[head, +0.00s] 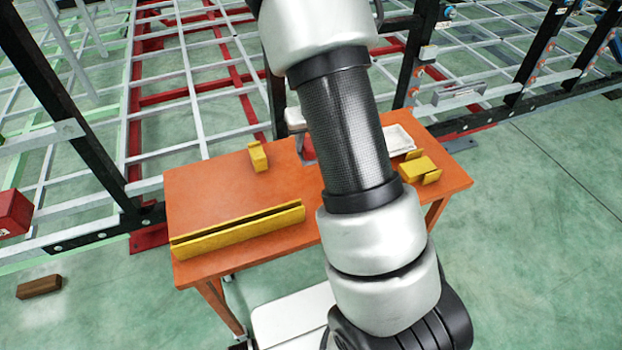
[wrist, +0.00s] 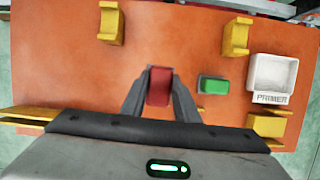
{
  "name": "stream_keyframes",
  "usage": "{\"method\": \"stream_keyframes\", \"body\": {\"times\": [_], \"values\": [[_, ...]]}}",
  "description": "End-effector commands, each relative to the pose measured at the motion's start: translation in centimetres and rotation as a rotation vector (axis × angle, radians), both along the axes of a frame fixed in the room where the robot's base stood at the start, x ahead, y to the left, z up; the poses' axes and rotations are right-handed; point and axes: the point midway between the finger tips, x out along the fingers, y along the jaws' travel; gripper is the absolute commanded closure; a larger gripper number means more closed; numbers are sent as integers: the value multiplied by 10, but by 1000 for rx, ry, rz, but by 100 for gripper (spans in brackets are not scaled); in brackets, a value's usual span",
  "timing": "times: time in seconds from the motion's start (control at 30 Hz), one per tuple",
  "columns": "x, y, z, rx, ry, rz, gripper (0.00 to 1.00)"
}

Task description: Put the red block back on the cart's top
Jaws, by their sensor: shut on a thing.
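In the wrist view, my gripper (wrist: 160,90) is shut on the red block (wrist: 159,86), which sits between the two grey fingertips. Both are over the orange cart top (wrist: 65,70). I cannot tell whether the block's underside touches the top or hangs just above it. In the head view my arm crosses the cart (head: 205,190) and hides most of the gripper; the held block is not clear there.
A green block (wrist: 214,84) lies close right of the held block. A white tray marked PRIMER (wrist: 272,72) and yellow brackets (wrist: 235,37) stand around. A long yellow holder (head: 237,230) lines the front. A brown block (head: 40,287) lies on the floor.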

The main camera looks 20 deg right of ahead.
Motion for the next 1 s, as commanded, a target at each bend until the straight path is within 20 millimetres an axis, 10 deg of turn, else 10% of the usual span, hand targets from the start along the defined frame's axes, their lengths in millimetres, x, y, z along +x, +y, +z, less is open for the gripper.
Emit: {"method": "stream_keyframes", "body": {"times": [1.0], "values": [[1,-10,-100,-17,-18,45,93]]}}
